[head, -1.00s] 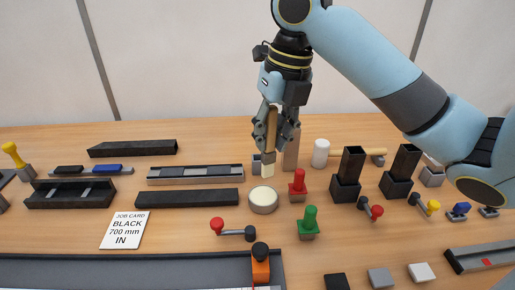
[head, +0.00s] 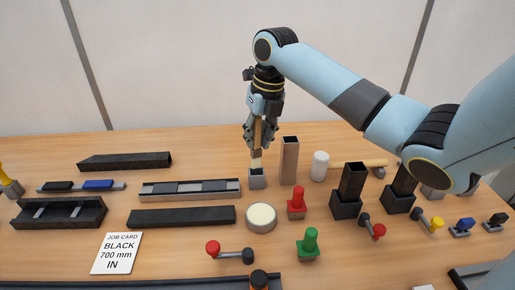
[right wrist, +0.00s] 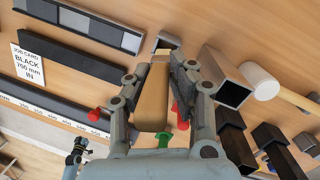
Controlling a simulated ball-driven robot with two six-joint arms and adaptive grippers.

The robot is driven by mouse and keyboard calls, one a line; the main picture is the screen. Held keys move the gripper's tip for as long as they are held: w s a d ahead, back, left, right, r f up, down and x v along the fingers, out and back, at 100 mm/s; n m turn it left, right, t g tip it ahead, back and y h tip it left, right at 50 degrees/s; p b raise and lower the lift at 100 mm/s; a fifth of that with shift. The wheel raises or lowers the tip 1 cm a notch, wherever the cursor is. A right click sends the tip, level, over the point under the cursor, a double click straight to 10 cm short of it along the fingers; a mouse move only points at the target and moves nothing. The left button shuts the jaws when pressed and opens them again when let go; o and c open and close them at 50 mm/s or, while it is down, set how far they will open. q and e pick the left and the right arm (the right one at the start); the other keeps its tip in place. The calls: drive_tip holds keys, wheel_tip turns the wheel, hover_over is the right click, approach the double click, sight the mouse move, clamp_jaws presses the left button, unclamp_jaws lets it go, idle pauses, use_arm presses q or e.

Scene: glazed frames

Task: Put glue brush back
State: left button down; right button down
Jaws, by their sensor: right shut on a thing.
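My right gripper (head: 260,135) is shut on the glue brush, which has a flat wooden handle and a pale tip (head: 256,163). The brush hangs nearly upright with its tip down, at the top of a small grey open holder (head: 257,181). I cannot tell whether the tip is just above the holder's mouth or slightly inside it. The round cream-topped pot (head: 261,217) stands in front of the holder. A small blue-grey arm part shows low in the right wrist view, too small to read.
A tall brown open box tube (head: 289,162) stands close right of the holder. A white-headed mallet (head: 320,166) lies beyond it. Red (head: 297,203) and green (head: 309,244) knobbed pieces stand in front. A grey tray with dark blocks (head: 190,190) lies to the left.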

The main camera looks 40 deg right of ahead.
sight(259, 149)
wheel_tip(259, 149, down, 4)
drive_tip(key=shift+r+p, duration=0.25)
drive_tip(key=shift+p, duration=0.2)
drive_tip(key=shift+f, duration=0.25)
drive_tip(key=shift+f+b, duration=0.35)
drive_tip(key=shift+f, duration=0.3)
drive_tip(key=c, duration=1.2)
unclamp_jaws()
drive_tip(key=shift+o, duration=0.2)
drive_tip(key=shift+r, duration=0.1)
